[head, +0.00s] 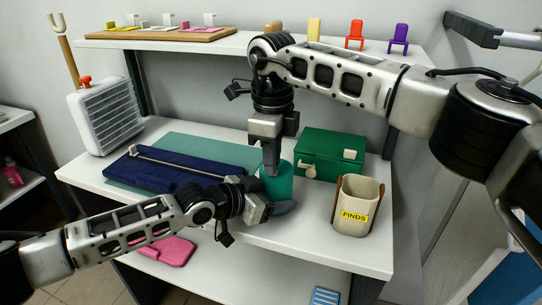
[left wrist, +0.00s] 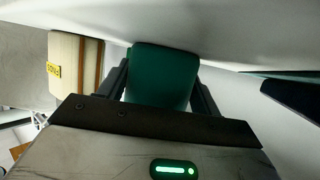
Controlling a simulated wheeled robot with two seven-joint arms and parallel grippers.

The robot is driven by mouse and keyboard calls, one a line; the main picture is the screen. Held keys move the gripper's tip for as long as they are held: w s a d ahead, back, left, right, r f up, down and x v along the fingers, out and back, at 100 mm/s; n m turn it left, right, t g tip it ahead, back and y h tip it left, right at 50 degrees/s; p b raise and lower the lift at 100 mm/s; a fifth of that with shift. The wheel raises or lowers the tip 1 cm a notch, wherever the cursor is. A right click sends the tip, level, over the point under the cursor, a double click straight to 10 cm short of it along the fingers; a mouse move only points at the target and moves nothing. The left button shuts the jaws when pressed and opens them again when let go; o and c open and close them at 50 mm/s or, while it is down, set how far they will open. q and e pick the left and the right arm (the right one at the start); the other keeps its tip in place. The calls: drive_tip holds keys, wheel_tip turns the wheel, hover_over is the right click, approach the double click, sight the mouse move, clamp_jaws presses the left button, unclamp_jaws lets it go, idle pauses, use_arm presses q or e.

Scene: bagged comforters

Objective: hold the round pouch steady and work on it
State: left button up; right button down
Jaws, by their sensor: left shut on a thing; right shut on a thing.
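The round pouch (head: 279,185) is a teal cylinder standing upright near the front of the white table. My left gripper (head: 268,206) comes in low from the left and is shut on its lower side. In the left wrist view, the pouch (left wrist: 162,75) fills the space between the two dark fingers (left wrist: 160,88). My right gripper (head: 271,170) points straight down from above and is shut at the pouch's top. The exact part it grips is hidden behind the fingers.
A beige bin labelled FINDS (head: 354,222) stands right of the pouch. A green box (head: 325,150) is behind it. A navy folded item with a rod (head: 165,172) lies on a teal mat (head: 205,147) to the left. A shelf (head: 230,43) runs behind my right arm.

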idle(0.3)
drive_tip(key=c, duration=1.3)
unclamp_jaws()
wheel_tip(320, 180, up, 12)
drive_tip(key=shift+r, duration=0.1)
use_arm(q)
drive_tip(key=o, duration=1.3)
drive_tip(key=shift+a+r, duration=0.1)
